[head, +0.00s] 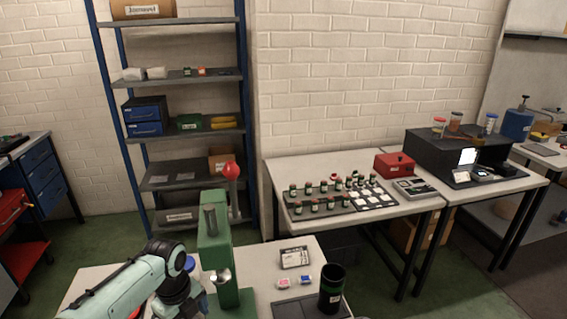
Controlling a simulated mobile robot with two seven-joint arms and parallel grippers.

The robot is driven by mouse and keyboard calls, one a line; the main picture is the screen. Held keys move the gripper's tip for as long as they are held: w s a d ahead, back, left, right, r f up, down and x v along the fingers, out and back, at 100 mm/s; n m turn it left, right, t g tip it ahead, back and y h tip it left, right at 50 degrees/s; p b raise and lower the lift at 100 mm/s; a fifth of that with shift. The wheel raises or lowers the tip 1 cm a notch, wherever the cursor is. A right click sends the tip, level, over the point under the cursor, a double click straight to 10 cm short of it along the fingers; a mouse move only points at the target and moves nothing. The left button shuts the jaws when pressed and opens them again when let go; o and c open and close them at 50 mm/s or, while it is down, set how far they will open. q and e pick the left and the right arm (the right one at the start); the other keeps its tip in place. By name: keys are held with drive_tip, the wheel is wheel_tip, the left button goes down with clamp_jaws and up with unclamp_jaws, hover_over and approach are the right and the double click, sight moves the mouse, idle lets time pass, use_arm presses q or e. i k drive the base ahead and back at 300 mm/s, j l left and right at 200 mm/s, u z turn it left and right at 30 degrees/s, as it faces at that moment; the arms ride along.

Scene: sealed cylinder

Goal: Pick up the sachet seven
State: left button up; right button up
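Two small flat packets lie on the near table: one pinkish and white (283,283), one blue and white (305,280) just to its right. They look like sachets, but their markings are too small to read, so I cannot tell which is seven. My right gripper is not in view.
The green press (215,245) with a red knob stands between my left arm and the packets. A dark cylinder (331,290) stands right of them on a dark mat. A labelled card (294,257) lies behind. The back table (290,170) holds several small jars.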

sight(304, 280)
drive_tip(key=k+l, duration=0.9)
drive_tip(key=k, duration=0.15)
